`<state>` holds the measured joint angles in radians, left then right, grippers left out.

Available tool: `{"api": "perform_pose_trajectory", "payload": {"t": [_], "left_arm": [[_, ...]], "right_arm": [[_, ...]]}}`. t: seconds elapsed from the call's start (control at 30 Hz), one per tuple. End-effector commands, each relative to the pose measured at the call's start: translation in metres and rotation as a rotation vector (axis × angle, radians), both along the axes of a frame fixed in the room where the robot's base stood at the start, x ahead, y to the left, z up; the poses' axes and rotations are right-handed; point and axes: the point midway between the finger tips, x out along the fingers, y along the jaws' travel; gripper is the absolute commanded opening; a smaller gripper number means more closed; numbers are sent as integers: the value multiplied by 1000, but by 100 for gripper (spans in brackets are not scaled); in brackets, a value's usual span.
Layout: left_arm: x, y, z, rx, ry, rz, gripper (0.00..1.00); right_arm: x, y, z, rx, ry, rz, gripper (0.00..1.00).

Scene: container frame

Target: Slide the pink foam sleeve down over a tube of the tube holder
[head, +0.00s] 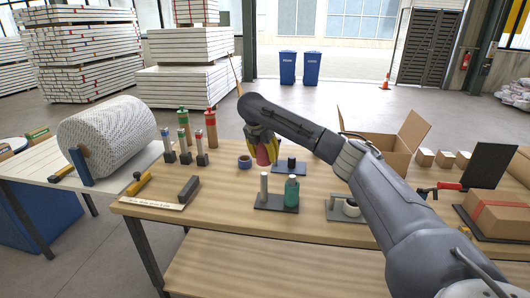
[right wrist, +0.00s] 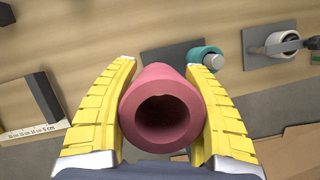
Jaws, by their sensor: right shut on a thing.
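My right gripper (head: 264,152) has yellow fingers and is shut on the pink foam sleeve (head: 267,157). In the right wrist view the sleeve (right wrist: 160,85) sits between both fingers with its open, hollow end facing the camera. In the head view the tube holder (head: 273,207) stands on the table below and in front of the gripper. It has a bare white tube (head: 264,186) at left and a tube with a green sleeve (head: 291,191) at right. The pink sleeve appears clear of the holder. In the wrist view the bare tube is hidden. My left gripper is not in view.
A blue tape roll (head: 245,162), a dark block (head: 189,189) and a ruler strip (head: 152,202) lie to the left. Another dark fixture with a white roll (head: 350,208) stands at right. An open cardboard box (head: 384,145) is behind the right arm.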

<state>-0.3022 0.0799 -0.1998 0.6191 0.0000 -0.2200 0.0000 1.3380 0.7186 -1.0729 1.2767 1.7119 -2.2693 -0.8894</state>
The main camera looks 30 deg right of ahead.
Motion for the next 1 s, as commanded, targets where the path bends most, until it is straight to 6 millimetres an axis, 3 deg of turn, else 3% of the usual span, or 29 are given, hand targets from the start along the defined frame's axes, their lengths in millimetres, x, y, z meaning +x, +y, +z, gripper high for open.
{"api": "perform_pose_trajectory", "payload": {"t": [0.5, 1.0], "left_arm": [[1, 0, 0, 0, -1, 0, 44], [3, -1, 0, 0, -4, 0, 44]], "right_arm": [[0, 0, -35, -1, 1, 1, 34], [0, 0, -43, 0, -1, 0, 34]]}}
